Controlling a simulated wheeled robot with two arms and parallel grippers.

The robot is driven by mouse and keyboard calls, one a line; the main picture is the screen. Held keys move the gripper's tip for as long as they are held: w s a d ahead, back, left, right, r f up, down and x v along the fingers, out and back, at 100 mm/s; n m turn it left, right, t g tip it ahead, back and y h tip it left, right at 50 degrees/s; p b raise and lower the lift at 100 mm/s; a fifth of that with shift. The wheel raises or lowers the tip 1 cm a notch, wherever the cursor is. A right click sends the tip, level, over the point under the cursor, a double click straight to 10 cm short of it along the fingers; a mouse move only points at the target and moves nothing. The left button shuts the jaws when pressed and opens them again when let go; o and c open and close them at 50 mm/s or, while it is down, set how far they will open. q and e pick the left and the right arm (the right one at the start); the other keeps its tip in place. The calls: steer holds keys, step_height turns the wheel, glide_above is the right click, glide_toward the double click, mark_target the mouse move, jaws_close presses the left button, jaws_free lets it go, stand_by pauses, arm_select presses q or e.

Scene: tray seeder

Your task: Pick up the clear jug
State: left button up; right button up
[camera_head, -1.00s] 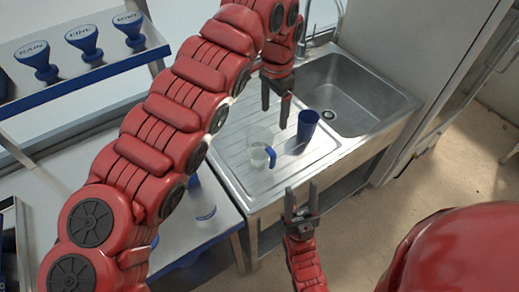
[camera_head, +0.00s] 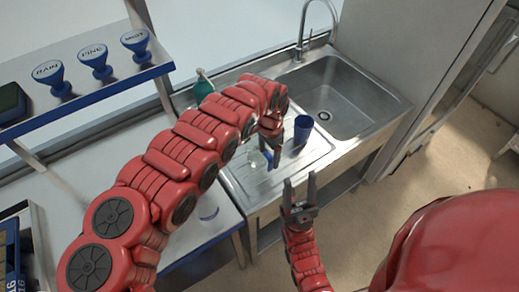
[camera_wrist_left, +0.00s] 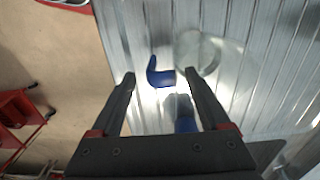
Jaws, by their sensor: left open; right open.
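The clear jug (camera_head: 256,161) with a blue handle stands on the ribbed drainboard (camera_head: 233,184), partly hidden by my left arm. My left gripper (camera_head: 274,157) is open and points down at the jug's handle side. In the left wrist view, the blue handle (camera_wrist_left: 160,76) lies between the open fingertips (camera_wrist_left: 160,72) in the picture. The jug's clear body (camera_wrist_left: 222,62) is to the right of it. I cannot tell whether the fingers touch the handle. My right gripper (camera_head: 300,182) is open and empty, in front of the drainboard's edge.
A blue cup (camera_head: 303,129) stands on the drainboard beside the sink basin (camera_head: 342,98). A teal bottle (camera_head: 202,87) is behind my left arm. A shelf (camera_head: 88,97) at upper left holds several blue labelled pieces. Open floor (camera_head: 432,165) lies at right.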

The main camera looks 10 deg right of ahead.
arm_select(q)
steer(key=shift+f, duration=0.65)
jaws_close()
